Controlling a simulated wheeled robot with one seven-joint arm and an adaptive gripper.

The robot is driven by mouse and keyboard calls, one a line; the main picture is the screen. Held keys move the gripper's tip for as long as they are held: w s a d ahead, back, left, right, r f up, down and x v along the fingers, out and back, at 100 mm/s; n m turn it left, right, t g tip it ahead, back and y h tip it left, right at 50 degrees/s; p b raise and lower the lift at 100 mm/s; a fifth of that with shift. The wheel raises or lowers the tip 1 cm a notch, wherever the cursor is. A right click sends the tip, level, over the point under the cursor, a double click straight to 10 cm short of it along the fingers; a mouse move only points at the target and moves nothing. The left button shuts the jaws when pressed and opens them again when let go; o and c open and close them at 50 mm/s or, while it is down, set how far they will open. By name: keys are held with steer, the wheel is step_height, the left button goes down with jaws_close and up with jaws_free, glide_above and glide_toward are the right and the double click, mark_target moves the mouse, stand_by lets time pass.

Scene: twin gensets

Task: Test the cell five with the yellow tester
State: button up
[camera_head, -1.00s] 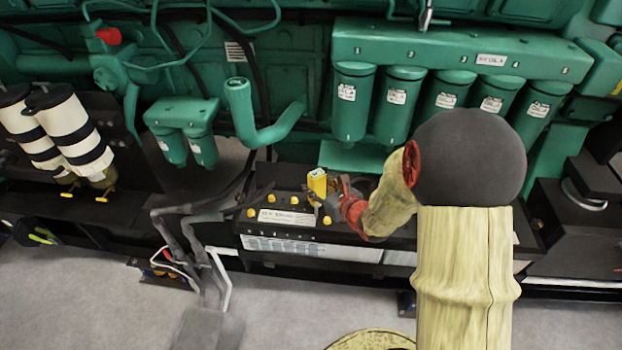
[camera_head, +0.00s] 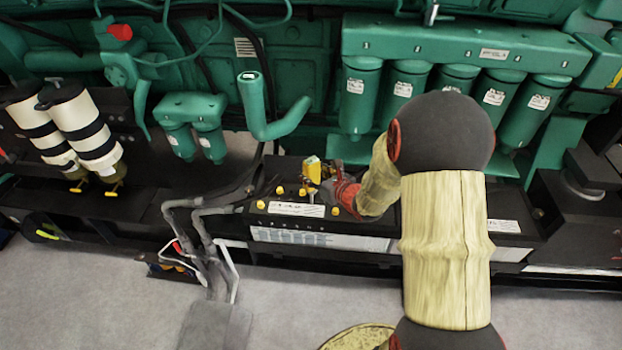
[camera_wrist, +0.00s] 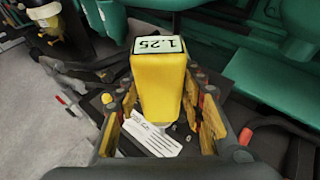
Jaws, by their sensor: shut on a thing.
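The yellow tester (camera_wrist: 160,88) is held upright in my gripper (camera_wrist: 163,110), between its yellow-padded fingers. Its top display reads 1.25 in the wrist view. In the head view the tester (camera_head: 313,168) and my gripper (camera_head: 325,184) are over the battery (camera_head: 295,209), a black case with a white label and several yellow cell caps (camera_head: 280,190). The tester's lower end is hidden by its own body and the fingers, so I cannot tell whether it is in a cell or which cell is under it.
Green filter canisters (camera_head: 360,95) hang from the engine behind the battery. A green bent pipe (camera_head: 262,110) stands close to the left of my gripper. Grey cables (camera_head: 200,225) run down at the battery's left end. Grey floor is clear in front.

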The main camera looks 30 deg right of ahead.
steer(key=w+d+f+b, duration=0.1)
steer(key=w+d+f, duration=0.2)
steer(key=w, duration=0.3)
steer(key=shift+w+d, duration=0.35)
steer(key=shift+d, duration=0.4)
steer(key=shift+s+f+b, duration=0.1)
steer(key=shift+f+b, duration=0.65)
steer(key=shift+b, duration=0.6)
stand_by(2.3)
stand_by(0.4)
steer(key=shift+r+p, duration=1.25)
steer(key=shift+r, duration=0.95)
steer(key=s+a+b, duration=0.2)
steer(key=s+a, duration=0.5)
steer(key=s, duration=0.3)
steer(key=shift+s+a+r, duration=0.15)
steer(key=shift+s+r, duration=0.1)
steer(key=shift+s, duration=0.1)
